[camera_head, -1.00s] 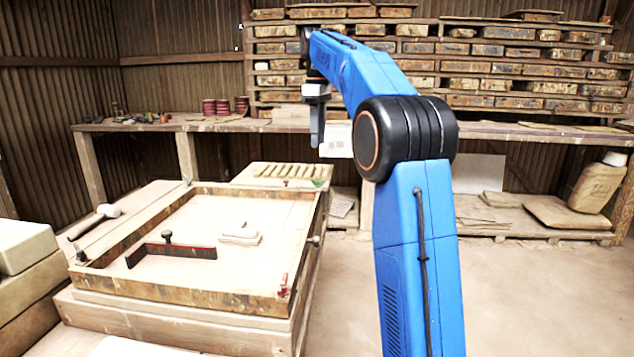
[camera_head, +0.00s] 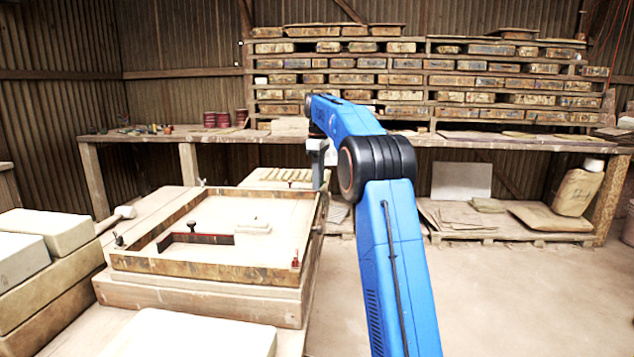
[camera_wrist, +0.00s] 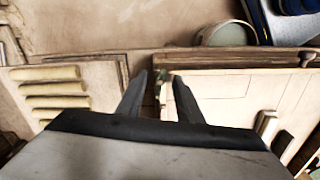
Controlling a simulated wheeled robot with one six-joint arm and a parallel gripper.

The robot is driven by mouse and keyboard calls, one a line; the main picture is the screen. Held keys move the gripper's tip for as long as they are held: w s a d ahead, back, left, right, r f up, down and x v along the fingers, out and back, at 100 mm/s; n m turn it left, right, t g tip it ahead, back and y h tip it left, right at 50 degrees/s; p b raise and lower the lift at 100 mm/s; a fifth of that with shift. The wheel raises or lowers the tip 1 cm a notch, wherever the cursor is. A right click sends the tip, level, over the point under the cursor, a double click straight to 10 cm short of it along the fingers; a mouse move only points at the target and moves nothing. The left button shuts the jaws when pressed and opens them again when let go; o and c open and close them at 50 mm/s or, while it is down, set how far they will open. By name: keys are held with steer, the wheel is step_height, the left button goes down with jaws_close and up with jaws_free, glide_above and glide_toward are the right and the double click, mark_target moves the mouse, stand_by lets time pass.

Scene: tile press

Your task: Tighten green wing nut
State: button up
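My gripper (camera_head: 317,180) hangs over the far right corner of the wooden frame (camera_head: 205,270) in the head view. In the wrist view, my gripper (camera_wrist: 159,80) is open, with a clear gap between its two dark fingers. A small greenish part (camera_wrist: 163,92), likely the green wing nut, shows in that gap near the fingertips. I cannot tell whether either finger touches it. In the head view the gripper hides that corner. A red wing nut (camera_head: 295,262) sits at the frame's near right corner.
A dark scraper (camera_head: 197,239) and a small pale block (camera_head: 254,226) lie inside the frame. A workbench (camera_head: 255,137) and tile racks stand behind.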

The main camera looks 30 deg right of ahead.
jaws_close()
steer(key=shift+m, duration=0.4)
steer(key=m, duration=0.7)
steer(key=shift+m, duration=0.3)
steer(key=m, duration=0.3)
steer(key=shift+m, duration=2.2)
